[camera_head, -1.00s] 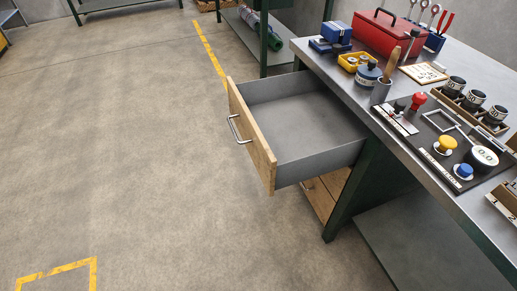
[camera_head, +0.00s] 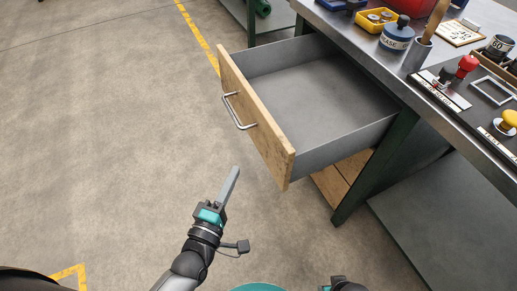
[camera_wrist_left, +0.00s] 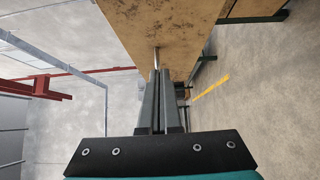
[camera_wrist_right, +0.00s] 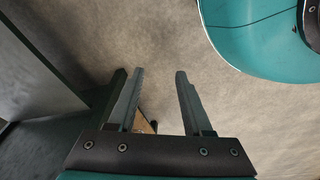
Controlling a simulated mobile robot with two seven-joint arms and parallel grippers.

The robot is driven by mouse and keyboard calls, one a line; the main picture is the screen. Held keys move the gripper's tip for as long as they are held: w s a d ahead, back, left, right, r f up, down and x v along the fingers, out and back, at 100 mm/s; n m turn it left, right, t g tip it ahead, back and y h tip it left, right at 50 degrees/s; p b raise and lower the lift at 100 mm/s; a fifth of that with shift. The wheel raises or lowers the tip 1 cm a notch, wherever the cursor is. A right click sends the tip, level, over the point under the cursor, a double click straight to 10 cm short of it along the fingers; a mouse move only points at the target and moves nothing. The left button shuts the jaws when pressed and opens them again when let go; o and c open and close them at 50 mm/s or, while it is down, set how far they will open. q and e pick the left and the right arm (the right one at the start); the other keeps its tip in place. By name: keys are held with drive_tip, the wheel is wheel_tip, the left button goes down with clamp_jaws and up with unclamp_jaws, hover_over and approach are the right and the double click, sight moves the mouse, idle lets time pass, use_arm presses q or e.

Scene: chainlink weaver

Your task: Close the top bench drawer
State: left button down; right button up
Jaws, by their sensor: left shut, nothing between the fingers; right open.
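The top bench drawer (camera_head: 320,85) is pulled far out of the bench, with a wooden front (camera_head: 257,115), grey sides and an empty inside. Its metal handle (camera_head: 237,112) is on the wooden front. My left gripper (camera_head: 234,172) is shut and empty, below and in front of the drawer front, apart from it. In the left wrist view, the shut fingers (camera_wrist_left: 160,85) point towards the wooden front (camera_wrist_left: 160,25), with the handle (camera_wrist_left: 157,58) beyond the tips. My right gripper (camera_wrist_right: 155,75) is open and empty in the right wrist view; its fingers are out of the head view.
The green-framed bench (camera_head: 462,105) carries a yellow tray (camera_head: 378,20), a blue-lidded pot (camera_head: 397,38), a cup with a brush (camera_head: 417,54) and a button panel (camera_head: 478,100). The floor left of the drawer is clear.

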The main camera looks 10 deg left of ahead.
use_arm(q)
drive_tip(key=b, duration=0.2)
approach(263, 137)
drive_tip(key=w+a, duration=0.2)
drive_tip(key=w, duration=0.2)
drive_tip(key=shift+w+d+f+b, duration=0.15)
drive_tip(key=shift+w+d, duration=0.25)
drive_tip(key=shift+d, duration=0.4)
drive_tip(key=shift+w+d+r+b, duration=0.1)
drive_tip(key=shift+w+d+b, duration=0.25)
drive_tip(key=shift+d, duration=0.45)
use_arm(e)
drive_tip(key=w+a+r, duration=0.2)
drive_tip(key=w+r, duration=0.1)
drive_tip(key=r, duration=0.2)
drive_tip(key=shift+r, duration=0.3)
use_arm(q)
drive_tip(key=shift+w, duration=0.1)
use_arm(e)
drive_tip(key=shift+d, duration=0.1)
